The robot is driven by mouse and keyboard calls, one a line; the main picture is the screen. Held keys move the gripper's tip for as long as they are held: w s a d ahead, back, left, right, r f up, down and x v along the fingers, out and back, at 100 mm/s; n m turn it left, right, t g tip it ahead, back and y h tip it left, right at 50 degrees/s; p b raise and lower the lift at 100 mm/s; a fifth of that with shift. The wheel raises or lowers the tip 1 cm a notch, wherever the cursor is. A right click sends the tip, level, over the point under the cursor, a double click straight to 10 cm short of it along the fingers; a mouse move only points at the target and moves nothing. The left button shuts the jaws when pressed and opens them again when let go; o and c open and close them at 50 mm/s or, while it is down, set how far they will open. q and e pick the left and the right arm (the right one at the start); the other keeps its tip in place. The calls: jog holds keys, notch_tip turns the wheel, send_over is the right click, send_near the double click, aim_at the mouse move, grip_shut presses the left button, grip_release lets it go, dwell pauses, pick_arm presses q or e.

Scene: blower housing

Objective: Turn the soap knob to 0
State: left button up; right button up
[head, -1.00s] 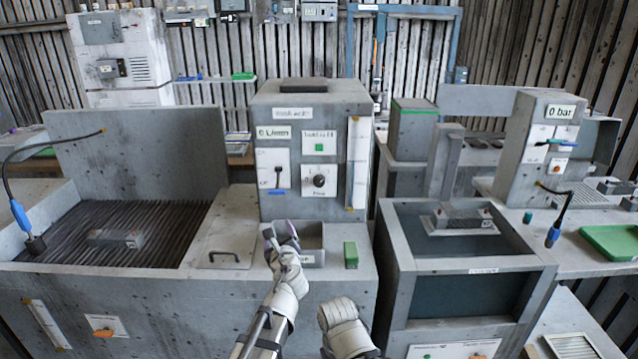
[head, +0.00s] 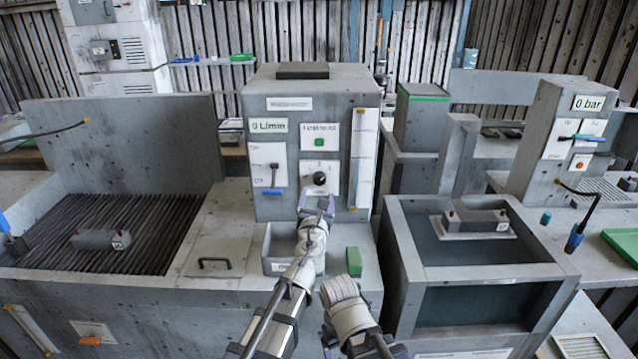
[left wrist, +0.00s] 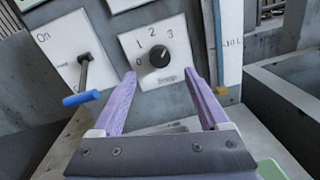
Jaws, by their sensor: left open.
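The soap knob (head: 320,178) is a round black dial on a white plate on the front of the grey control box. In the left wrist view the knob (left wrist: 159,56) has the figures 0, 1, 2 and 3 around it and a "Soap" label below. A light mark shows on its face; exactly where it points is hard to tell. My left gripper (head: 317,204) is open and empty, just below and in front of the knob. In the left wrist view its purple fingers (left wrist: 160,76) are spread below the knob, apart from it. My right gripper's fingers do not show.
An On/Off lever with a blue handle (left wrist: 82,98) is left of the knob. A tall white gauge strip (head: 361,160) is on its right. A small open bin (head: 280,267) and a green block (head: 354,261) stand below. The display reads "0 L/min" (head: 268,125).

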aim_at(319, 181)
pick_arm(q)
jog(key=w, duration=0.7)
jog(key=shift+w+d, duration=0.2)
jog(key=shift+w, duration=0.05)
jog(key=shift+s, duration=0.1)
grip_shut()
